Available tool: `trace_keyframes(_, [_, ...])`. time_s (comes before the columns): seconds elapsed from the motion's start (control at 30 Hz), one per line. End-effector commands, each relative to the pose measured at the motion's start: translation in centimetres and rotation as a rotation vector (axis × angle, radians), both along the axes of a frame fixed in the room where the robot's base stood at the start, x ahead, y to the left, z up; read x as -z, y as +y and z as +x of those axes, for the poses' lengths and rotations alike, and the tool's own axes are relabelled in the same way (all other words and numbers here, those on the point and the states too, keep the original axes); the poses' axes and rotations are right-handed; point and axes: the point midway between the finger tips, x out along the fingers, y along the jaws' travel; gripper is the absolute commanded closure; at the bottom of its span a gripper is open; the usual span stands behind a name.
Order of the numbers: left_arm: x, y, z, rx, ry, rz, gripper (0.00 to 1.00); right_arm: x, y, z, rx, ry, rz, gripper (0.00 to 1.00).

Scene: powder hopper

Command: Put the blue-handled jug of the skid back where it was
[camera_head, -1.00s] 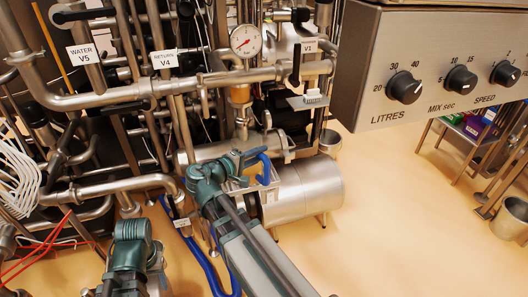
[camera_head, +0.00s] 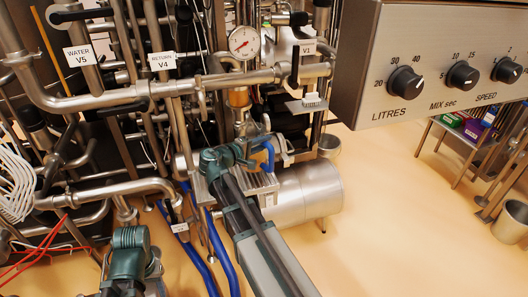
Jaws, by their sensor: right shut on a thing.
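The jug's blue handle (camera_head: 267,152) shows just right of my right gripper (camera_head: 250,157). The right gripper is shut on the jug, in front of the pipework and above a grey ribbed ledge (camera_head: 262,184). Most of the jug's body is hidden behind the gripper and wrist, so I cannot tell whether the jug touches the ledge. My left arm's dark green wrist (camera_head: 131,240) is low at the left. Its fingers cannot be made out.
A steel cylinder (camera_head: 305,192) lies right of the ledge. Pipes and valves with a pressure gauge (camera_head: 244,41) crowd the left and middle. A control panel (camera_head: 435,65) hangs at upper right. Blue hoses (camera_head: 222,255) run below.

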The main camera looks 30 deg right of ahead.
Motion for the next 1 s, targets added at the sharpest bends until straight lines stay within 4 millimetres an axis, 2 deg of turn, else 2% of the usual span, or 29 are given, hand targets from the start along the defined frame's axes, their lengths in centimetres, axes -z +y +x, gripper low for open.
trace_keyframes(0.03, [1.3, 0.0, 0.0, 0.000, 0.000, 0.000, 0.46, 1.2, 0.0, 0.0, 0.000, 0.000, -0.002, 1.00])
trace_keyframes(0.2, [2.8, 0.0, 0.0, 0.000, 0.000, 0.000, 0.46, 2.8, 0.0, 0.0, -0.001, -0.001, -0.002, 1.00])
trace_keyframes(0.63, [3.1, 0.0, 0.0, 0.000, 0.000, 0.000, 0.46, 3.0, 0.1, 0.0, -0.001, -0.001, -0.002, 1.00])
trace_keyframes(0.67, [3.0, 0.0, 0.0, 0.000, 0.000, 0.000, 0.46, 3.0, 0.1, -0.1, -0.001, 0.000, 0.000, 0.72])
trace_keyframes(0.8, [2.9, 0.0, 0.0, 0.000, 0.000, 0.000, 0.46, 2.9, 0.1, 0.0, -0.001, 0.000, 0.000, 0.47])
trace_keyframes(1.0, [2.9, 0.0, 0.0, 0.000, 0.000, 0.000, 0.46, 2.9, 0.1, -0.1, -0.001, 0.000, 0.000, 0.46])
